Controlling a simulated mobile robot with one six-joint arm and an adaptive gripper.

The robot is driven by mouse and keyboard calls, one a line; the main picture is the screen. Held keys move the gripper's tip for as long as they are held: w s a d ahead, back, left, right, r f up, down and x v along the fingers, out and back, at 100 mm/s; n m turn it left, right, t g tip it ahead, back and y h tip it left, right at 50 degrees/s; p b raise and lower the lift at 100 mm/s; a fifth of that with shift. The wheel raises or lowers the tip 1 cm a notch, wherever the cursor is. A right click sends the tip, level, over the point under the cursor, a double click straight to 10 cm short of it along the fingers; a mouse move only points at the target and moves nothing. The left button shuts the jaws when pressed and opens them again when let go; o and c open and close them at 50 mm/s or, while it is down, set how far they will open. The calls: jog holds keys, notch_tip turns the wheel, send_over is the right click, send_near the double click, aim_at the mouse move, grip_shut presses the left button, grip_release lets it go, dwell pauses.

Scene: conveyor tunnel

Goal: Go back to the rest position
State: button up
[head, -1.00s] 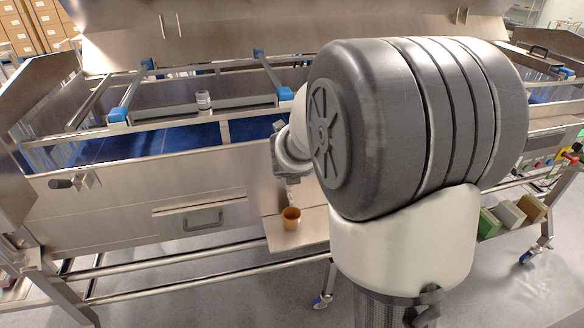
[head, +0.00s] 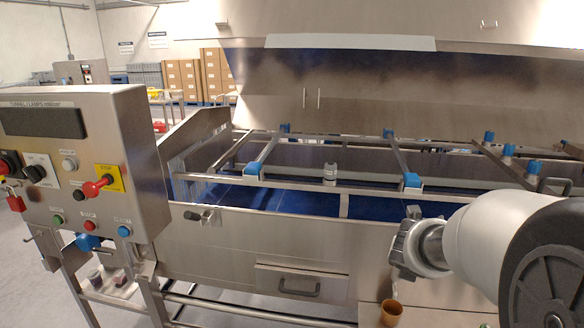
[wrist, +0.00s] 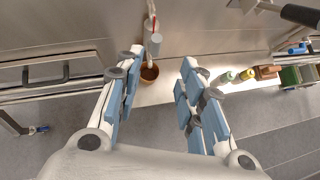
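My gripper (wrist: 161,62) shows in the wrist view with its two blue-padded fingers spread wide apart. It is open and nothing is held between the fingers. A small orange-brown cup (wrist: 149,74) with a dark inside shows beyond the left fingertip. The same cup (head: 391,312) stands at the bottom of the head view on a metal shelf, below the end of my arm. My arm comes in from the right edge of the head view, and its fingers cannot be made out clearly there.
The steel tunnel housing (head: 225,250) with its blue conveyor belt (head: 265,196) fills the middle. A grey-capped canister (head: 330,173) stands by the belt rail. A control panel (head: 85,160) with buttons stands at left. Small bottles (wrist: 228,76) and coloured blocks (wrist: 290,76) sit at right in the wrist view.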

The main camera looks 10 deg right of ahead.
jog(key=s+a+r+m+g+b, duration=0.15)
jog(key=s+a+m, duration=0.25)
jog(key=s+m, duration=0.4)
jog(key=s+a+r+m, duration=0.3)
jog(key=s+m, duration=0.4)
jog(key=m, duration=0.2)
jog(key=s+a+f+m+g+y, duration=0.1)
jog(key=s+a+f+m+y, duration=0.1)
jog(key=s+a+m, duration=0.4)
jog(key=s+a+f+m+y, duration=0.1)
jog(key=s+a+m+y, duration=0.2)
jog(key=s+a+m, duration=0.2)
jog(key=shift+s+a+f+m+g, duration=0.35)
jog(key=shift+s+a+m, duration=0.05)
jog(key=shift+s, duration=0.75)
